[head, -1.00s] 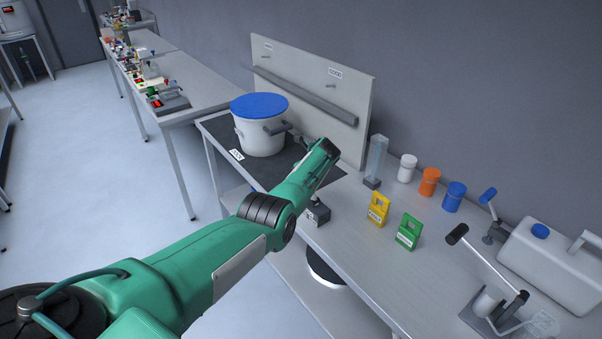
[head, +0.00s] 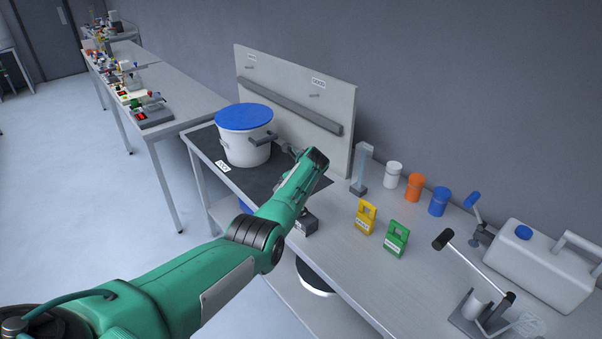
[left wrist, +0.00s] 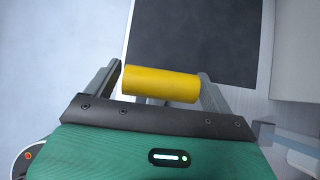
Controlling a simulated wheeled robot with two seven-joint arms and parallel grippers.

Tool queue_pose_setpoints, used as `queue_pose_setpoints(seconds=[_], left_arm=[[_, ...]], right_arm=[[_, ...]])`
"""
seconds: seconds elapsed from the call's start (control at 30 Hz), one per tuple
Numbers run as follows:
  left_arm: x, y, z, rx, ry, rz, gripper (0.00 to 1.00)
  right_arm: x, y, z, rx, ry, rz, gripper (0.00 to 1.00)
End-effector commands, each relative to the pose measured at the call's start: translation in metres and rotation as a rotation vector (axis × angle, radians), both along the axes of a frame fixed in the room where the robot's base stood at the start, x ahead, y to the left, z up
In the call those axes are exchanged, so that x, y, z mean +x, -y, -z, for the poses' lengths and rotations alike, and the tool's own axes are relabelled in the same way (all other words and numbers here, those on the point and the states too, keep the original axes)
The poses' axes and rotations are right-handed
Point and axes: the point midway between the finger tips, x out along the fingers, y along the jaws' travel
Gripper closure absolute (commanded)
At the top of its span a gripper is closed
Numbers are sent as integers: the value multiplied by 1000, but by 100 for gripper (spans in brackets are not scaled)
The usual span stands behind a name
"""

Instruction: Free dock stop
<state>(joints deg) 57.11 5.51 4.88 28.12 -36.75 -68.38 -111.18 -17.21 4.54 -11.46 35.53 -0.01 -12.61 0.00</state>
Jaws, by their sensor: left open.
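A yellow cylinder (left wrist: 160,84) lies crosswise between the fingers of my left gripper (left wrist: 158,90) in the left wrist view. The fingers are apart, one near each end of it; I cannot tell if they touch it. What it is mounted on is hidden. A small grey block (head: 305,222) sits at the bench's front edge, partly behind the arm. My right gripper is not in view.
The pot stands on a dark mat (head: 209,142) before an upright panel (head: 300,75). Yellow (head: 366,217) and green (head: 397,239) tags, several jars, a lever device (head: 480,305) and a white canister (head: 540,270) stand to the right. Open floor lies left.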

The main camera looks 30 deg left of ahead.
Motion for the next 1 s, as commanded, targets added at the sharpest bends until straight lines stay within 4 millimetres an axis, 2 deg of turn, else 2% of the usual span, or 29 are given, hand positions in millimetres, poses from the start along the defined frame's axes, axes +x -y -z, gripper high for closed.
queue_pose_setpoints(seconds=[0.03, 0.27, 0.7, 1.0], left_arm=[[-2, 5, -7, 0, 1, 2, 15], [-9, 22, -28, -1, 0, 3, 15], [-24, 61, -77, -1, -2, 2, 15], [-28, 69, -89, -3, -6, 2, 15]], right_arm=[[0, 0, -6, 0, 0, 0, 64], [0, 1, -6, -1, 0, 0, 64], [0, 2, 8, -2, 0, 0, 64], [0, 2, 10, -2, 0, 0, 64]])
